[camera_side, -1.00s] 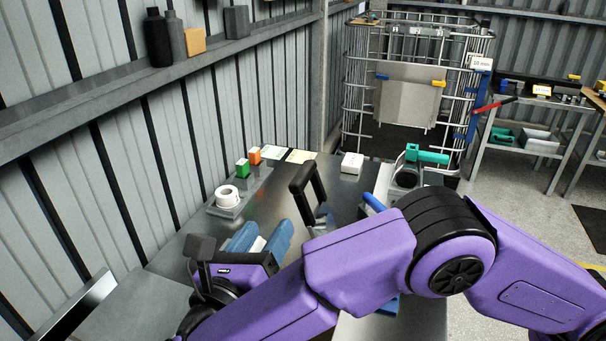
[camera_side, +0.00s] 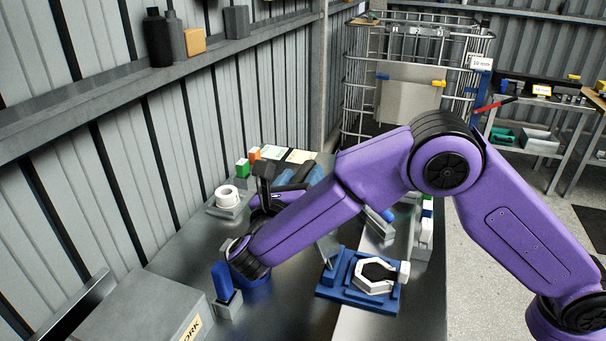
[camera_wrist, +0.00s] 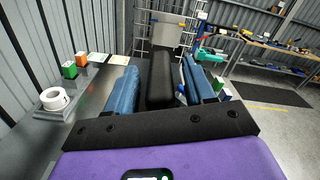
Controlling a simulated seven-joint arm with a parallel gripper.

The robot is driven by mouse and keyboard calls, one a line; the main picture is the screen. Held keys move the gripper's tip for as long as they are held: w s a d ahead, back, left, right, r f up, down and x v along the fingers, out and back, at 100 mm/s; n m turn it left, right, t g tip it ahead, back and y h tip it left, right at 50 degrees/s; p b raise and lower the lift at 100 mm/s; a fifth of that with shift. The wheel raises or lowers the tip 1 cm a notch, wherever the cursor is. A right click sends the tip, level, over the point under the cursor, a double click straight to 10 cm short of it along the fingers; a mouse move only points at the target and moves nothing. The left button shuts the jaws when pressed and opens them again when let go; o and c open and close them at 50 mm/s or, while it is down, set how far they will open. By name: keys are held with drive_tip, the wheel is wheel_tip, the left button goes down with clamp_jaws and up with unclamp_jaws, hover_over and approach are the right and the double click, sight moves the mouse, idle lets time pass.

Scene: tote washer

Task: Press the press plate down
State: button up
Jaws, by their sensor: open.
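My gripper (camera_wrist: 160,88) is open in the wrist view, with its blue left finger (camera_wrist: 122,92) and blue right finger (camera_wrist: 196,82) apart. A thick black bar (camera_wrist: 160,72) shows between them; I cannot tell whether it touches either finger. In the side view my gripper (camera_side: 312,178) is over the back of the steel bench, partly hidden by my arm. I cannot clearly identify the press plate. A blue fixture (camera_side: 335,292) with a white hexagonal ring (camera_side: 373,287) sits at the front, with an upright metal piece (camera_side: 328,248) by its back left.
A white roll (camera_side: 226,195), a green block (camera_side: 242,168) and an orange block (camera_side: 254,154) stand at the bench's left. A blue block (camera_side: 222,281) stands in a grey holder beside a grey box (camera_side: 140,312). The ribbed wall (camera_side: 180,180) is close on the left.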

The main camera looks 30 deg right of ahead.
drive_tip(key=shift+x, duration=0.8)
drive_tip(key=shift+c, duration=0.3)
clamp_jaws()
drive_tip(key=shift+s, duration=0.1)
